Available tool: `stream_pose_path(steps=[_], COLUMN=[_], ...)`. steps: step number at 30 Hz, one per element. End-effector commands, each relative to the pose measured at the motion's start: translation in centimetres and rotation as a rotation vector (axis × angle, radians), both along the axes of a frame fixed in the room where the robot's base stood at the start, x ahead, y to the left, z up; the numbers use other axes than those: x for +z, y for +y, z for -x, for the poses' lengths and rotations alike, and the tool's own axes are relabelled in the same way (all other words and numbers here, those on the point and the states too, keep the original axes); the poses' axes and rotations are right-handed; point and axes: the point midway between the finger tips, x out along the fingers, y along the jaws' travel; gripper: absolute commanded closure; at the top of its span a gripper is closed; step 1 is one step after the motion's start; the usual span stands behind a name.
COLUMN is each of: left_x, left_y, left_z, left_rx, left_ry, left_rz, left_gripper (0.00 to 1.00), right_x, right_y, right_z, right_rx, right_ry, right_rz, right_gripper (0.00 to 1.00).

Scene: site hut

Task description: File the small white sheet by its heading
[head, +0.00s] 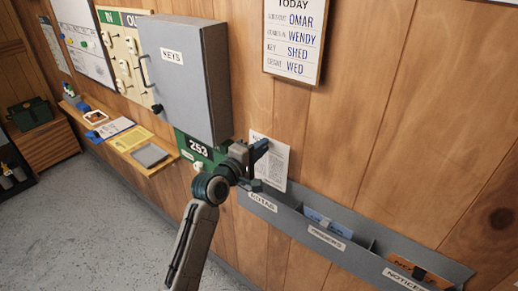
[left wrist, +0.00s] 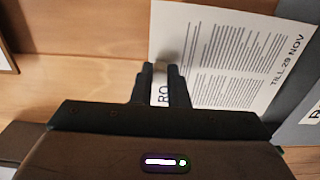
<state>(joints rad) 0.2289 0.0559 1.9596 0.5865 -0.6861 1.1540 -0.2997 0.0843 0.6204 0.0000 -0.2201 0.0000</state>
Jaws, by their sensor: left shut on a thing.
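The small white sheet (head: 276,158) hangs upright against the wood wall, above the left compartment of the grey wall file (head: 350,237). My left gripper (head: 260,148) is shut on its upper edge. In the left wrist view the sheet (left wrist: 225,60) shows lines of print, "TILL 29 NOV" and a heading starting "RO", the rest hidden by the fingers (left wrist: 160,75). The left compartment's label (head: 262,202) appears to read "ROTAS", the right one (head: 404,279) "NOTICES"; the middle label (head: 326,238) is too small to read surely. I cannot tell whether the sheet's lower edge is inside the compartment.
A blue paper (head: 335,226) stands in the middle compartment and an orange one (head: 402,265) in the right. A grey key cabinet (head: 180,75) juts out above left of my gripper, with a green "253" board (head: 190,146) below. A shelf (head: 165,163) holds papers.

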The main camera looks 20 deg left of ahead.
Motion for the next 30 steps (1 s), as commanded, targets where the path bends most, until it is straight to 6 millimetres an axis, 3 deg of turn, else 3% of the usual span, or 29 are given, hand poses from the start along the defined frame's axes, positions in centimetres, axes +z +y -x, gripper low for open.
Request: stream_pose_path(steps=[14, 30], left_x=[0.02, -0.02], left_y=[-0.03, -0.08], left_z=[-0.08, -0.22], left_rx=[0.000, 0.000], left_ry=[0.000, 0.000], left_rz=[0.000, 0.000], left_gripper=[1.00, 1.00], right_x=[0.07, 0.56], right_y=[0.88, 0.26], right_z=[0.05, 0.06], right_rx=[-0.003, -0.001], right_ry=[0.000, 0.001], right_rz=[-0.009, -0.003], right_gripper=[0.64, 0.64])
